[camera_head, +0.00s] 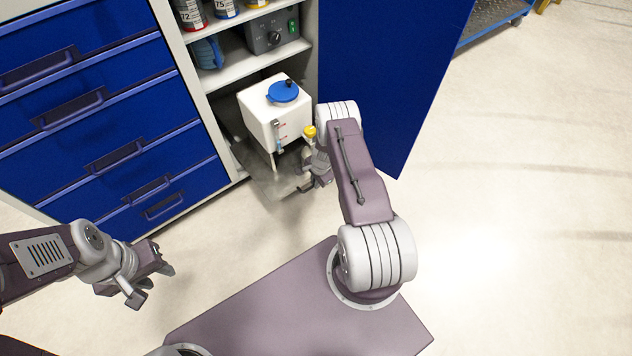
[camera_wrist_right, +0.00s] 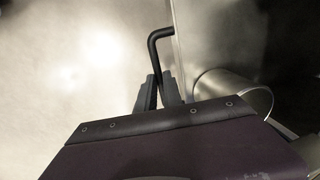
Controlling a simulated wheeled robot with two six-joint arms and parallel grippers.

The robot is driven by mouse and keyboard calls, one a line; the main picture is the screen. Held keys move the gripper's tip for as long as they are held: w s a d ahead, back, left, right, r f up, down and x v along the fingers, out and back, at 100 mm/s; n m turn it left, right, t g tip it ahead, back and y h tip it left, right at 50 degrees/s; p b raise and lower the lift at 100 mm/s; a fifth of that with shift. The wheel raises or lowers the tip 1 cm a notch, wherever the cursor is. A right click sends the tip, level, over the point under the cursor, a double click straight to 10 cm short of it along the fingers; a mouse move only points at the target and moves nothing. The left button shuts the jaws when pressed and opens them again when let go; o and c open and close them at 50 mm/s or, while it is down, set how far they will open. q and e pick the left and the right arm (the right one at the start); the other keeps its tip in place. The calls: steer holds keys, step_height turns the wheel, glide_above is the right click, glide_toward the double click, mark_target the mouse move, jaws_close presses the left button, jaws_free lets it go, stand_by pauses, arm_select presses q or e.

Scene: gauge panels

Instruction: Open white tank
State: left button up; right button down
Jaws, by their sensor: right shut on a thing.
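The white tank (camera_head: 258,116) stands on a metal pull-out tray (camera_head: 270,188) in the lower cabinet bay. A round blue lid (camera_head: 283,92) with a black knob sits on its top. A gauge tube shows on its front. My right gripper (camera_head: 310,184) is at the tray's front right corner. In the right wrist view it is shut on a black bent handle (camera_wrist_right: 157,52) beside a metal wall. My right wrist partly hides the yellow-topped fitting's (camera_head: 310,131) surroundings. My left gripper (camera_head: 153,281) is open and empty over the floor.
The open blue cabinet door (camera_head: 390,80) stands right of my right arm. Blue drawers (camera_head: 95,100) with handles are on the left. Shelves above hold cans (camera_head: 190,14), a blue mug (camera_head: 207,53) and a grey box (camera_head: 272,32).

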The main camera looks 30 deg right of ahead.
arm_select(q)
steer(key=shift+s, duration=0.45)
arm_select(e)
steer(key=shift+s, duration=0.4)
steer(key=c, duration=1.8)
jaws_free()
steer(key=shift+o, duration=0.2)
